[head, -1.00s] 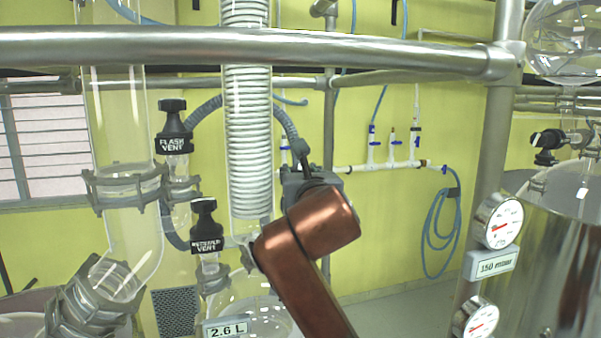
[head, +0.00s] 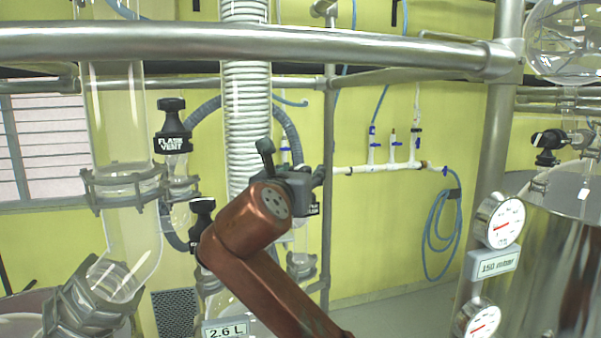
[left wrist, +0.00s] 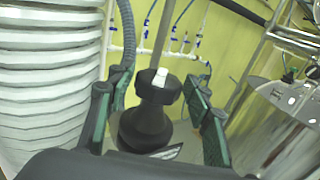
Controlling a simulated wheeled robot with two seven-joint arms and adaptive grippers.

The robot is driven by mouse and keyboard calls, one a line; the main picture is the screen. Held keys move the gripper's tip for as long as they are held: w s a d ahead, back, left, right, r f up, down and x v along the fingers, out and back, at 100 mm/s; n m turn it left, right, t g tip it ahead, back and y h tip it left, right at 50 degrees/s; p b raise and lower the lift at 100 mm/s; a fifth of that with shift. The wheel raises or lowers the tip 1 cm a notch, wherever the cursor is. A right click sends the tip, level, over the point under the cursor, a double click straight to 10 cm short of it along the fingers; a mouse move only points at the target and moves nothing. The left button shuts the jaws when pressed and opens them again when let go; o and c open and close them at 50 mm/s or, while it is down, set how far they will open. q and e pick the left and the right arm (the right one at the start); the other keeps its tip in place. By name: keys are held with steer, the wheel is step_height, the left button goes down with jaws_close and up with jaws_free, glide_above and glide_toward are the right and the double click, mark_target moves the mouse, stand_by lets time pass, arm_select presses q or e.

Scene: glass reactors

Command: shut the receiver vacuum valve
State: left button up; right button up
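My left gripper (head: 293,168) shows in the head view at the end of my copper-coloured arm. In the left wrist view the gripper (left wrist: 155,110) is open, with one green-padded finger on each side of a black valve knob (left wrist: 150,118). The knob stands between the fingers, with gaps visible on both sides. In the head view this valve is mostly hidden behind the gripper; only an edge of a black label (head: 313,209) shows, too covered to read whole. The glass receiver with the 2.6 L sign (head: 226,330) is below, partly hidden by my arm. My right gripper is not in view.
The flask vent valve (head: 173,128) and another black knob (head: 203,207) stand left of my arm. A white coil column (head: 246,110) is close by. A steel rail (head: 240,43) crosses in front, and a post (head: 490,150) with gauges stands right.

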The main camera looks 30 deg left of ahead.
arm_select(q)
steer(key=b+v, duration=0.1)
steer(key=v, duration=0.7)
stand_by(0.4)
stand_by(0.4)
